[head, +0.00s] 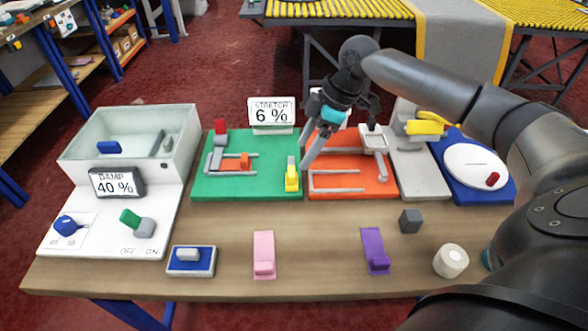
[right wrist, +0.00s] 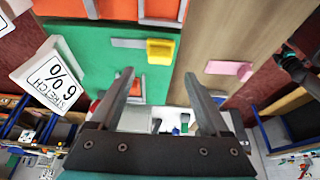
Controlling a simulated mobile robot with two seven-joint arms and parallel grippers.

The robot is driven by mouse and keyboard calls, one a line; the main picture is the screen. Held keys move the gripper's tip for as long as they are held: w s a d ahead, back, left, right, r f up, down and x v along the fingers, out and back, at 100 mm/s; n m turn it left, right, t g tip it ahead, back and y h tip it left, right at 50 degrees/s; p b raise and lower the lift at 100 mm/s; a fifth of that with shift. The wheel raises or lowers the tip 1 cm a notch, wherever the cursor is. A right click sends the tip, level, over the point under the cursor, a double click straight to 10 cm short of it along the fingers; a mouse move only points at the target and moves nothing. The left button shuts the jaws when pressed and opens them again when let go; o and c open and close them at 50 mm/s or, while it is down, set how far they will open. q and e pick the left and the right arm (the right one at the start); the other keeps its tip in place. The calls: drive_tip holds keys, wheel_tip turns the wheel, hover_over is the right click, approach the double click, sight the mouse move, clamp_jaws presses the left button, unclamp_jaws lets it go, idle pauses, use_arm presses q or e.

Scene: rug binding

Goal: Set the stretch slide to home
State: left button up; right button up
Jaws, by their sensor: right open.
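The green board (head: 230,185) carries an orange slide block (head: 245,160) on grey rails, toward their right end. My right gripper (head: 316,145) is open and empty above the seam between the green and orange boards. In the right wrist view, orange (right wrist: 136,88) shows between its fingers. A dark part at that view's right edge may be my left gripper.
The orange board (head: 350,184) with grey rails lies to the right. A damp display (head: 116,183) reads 40 % by a clear-walled box.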

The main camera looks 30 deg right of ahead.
sight(292, 171)
drive_tip(key=b+x, duration=0.1)
drive_tip(key=x, duration=0.6)
drive_tip(key=shift+r, duration=0.1)
clamp_jaws()
idle(0.5)
idle(0.7)
